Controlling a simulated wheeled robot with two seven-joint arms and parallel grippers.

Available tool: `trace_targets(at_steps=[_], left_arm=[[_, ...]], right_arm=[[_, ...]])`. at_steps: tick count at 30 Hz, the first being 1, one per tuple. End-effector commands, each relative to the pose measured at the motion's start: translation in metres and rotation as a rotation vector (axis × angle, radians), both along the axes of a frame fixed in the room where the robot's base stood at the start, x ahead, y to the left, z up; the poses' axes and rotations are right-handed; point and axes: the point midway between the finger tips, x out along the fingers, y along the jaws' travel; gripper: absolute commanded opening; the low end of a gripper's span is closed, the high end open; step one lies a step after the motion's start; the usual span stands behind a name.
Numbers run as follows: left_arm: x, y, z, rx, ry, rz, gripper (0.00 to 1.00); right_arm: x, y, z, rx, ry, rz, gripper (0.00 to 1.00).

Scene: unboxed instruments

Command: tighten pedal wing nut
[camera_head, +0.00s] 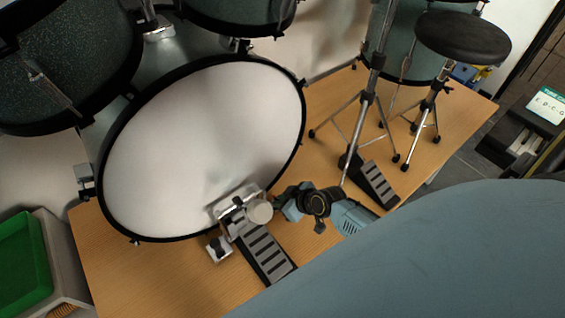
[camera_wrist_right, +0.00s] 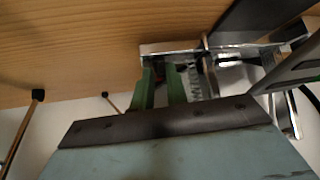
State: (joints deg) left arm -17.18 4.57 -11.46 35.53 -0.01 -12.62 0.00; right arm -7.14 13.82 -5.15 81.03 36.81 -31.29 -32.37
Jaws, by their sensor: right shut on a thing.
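The bass drum pedal (camera_head: 266,258) lies on the wooden platform in front of the bass drum (camera_head: 200,150). It has a dark ribbed footboard, a chrome frame and a pale round beater (camera_head: 259,211). My right gripper (camera_head: 279,206) comes in from the right and is at the pedal's right side, by the frame. In the right wrist view its two green fingers (camera_wrist_right: 162,84) are closed in beside the chrome pedal frame (camera_wrist_right: 190,47). They are shut on a small part, seemingly the wing nut, which is mostly hidden between them. My left gripper is not in view.
A hi-hat stand with its own pedal (camera_head: 374,184) stands just right of my right gripper. A round black stool (camera_head: 462,37) is behind it. A green bin (camera_head: 22,258) is at the lower left. Bare wooden platform (camera_head: 160,270) shows left of the pedal.

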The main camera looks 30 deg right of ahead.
Motion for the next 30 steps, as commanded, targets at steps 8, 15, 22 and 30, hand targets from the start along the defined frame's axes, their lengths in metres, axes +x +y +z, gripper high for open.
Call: trace_targets(at_steps=[8,15,22,30], left_arm=[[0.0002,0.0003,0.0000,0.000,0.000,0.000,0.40],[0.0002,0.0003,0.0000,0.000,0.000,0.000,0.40],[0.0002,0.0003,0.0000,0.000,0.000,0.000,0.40],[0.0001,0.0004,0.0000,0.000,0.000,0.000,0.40]], right_arm=[[-0.0009,0.0049,-0.0004,0.008,0.002,0.005,0.00],[-0.0010,0.0057,-0.0006,0.009,0.003,0.005,0.00],[-0.0012,0.0064,-0.0006,0.010,0.004,0.006,0.00],[-0.0013,0.0068,-0.0008,0.011,0.004,0.007,0.21]])
